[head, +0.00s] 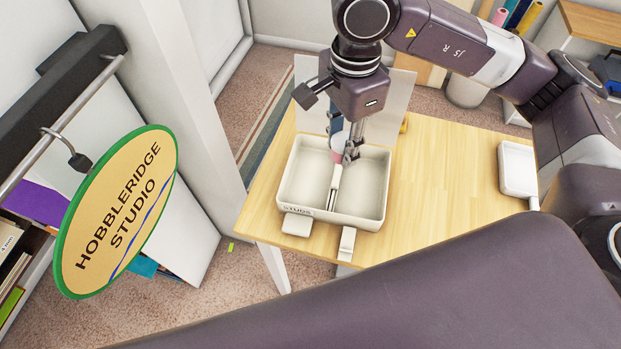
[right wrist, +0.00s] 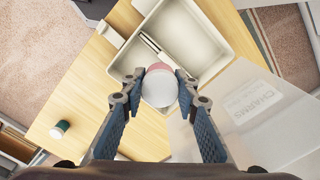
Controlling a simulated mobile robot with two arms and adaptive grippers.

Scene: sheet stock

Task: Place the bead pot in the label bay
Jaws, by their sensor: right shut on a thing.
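The bead pot, white with a pink part, shows in the right wrist view (right wrist: 158,90) between the fingers and in the head view (head: 338,147). My right gripper (head: 352,153) is shut on it and holds it over the white divided tray (head: 360,220). The tray has a left and a right compartment split by a middle divider (head: 334,188). The pot appears over the divider region; its height above it is hard to tell. The tray front reads "STUDS"; I cannot read a bay marked for labels. My left gripper is not in view.
The tray stands on a wooden table (head: 450,170), with a pale upright panel behind it. A small white tray (head: 517,168) sits at the table's right. A small green-topped pot (right wrist: 60,129) stands on the wood. A round hanging sign (head: 118,212) is at left.

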